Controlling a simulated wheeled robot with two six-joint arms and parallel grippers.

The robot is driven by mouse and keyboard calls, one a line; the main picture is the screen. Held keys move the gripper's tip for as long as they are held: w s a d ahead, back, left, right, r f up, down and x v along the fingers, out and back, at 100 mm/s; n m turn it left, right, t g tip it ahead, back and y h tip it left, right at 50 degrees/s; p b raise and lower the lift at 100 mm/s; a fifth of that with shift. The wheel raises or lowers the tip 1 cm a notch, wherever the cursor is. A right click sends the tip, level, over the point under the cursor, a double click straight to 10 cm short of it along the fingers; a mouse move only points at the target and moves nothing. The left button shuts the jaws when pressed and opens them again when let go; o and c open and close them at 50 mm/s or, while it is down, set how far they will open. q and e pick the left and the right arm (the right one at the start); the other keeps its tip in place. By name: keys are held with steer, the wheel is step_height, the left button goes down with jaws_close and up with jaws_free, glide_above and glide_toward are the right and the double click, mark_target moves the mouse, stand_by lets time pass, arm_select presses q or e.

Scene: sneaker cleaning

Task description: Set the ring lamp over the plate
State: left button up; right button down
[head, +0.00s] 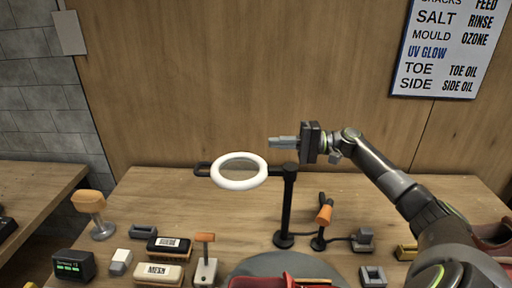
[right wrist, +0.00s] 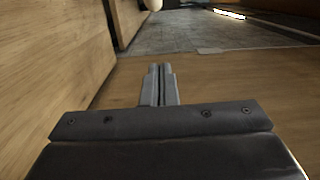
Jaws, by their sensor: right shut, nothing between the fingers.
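The ring lamp has a white ring (head: 237,184) on a black post (head: 288,215) standing on the table, with a short dark handle (head: 202,169) at the ring's left. The ring hangs above the table, up and left of the round grey plate (head: 262,264) in the head view. A red sneaker (head: 270,283) is on the plate, cut off by the lower edge. My right gripper (head: 272,142) is shut and empty, above the lamp's arm and right of the ring, pointing left. Its closed fingers show in the right wrist view (right wrist: 158,72). My left gripper is out of view.
Brushes (head: 158,274), a display box (head: 73,264) and an orange-topped tool (head: 205,262) stand left of the plate. An orange-handled tool on a stand (head: 323,215) is right of the post. A wooden wall (head: 180,90) closes the back. The back-left tabletop is clear.

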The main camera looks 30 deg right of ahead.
steer(key=a+p, duration=0.3)
steer(key=a, duration=0.4)
steer(key=shift+w+a, duration=0.15)
steer(key=shift+a, duration=0.05)
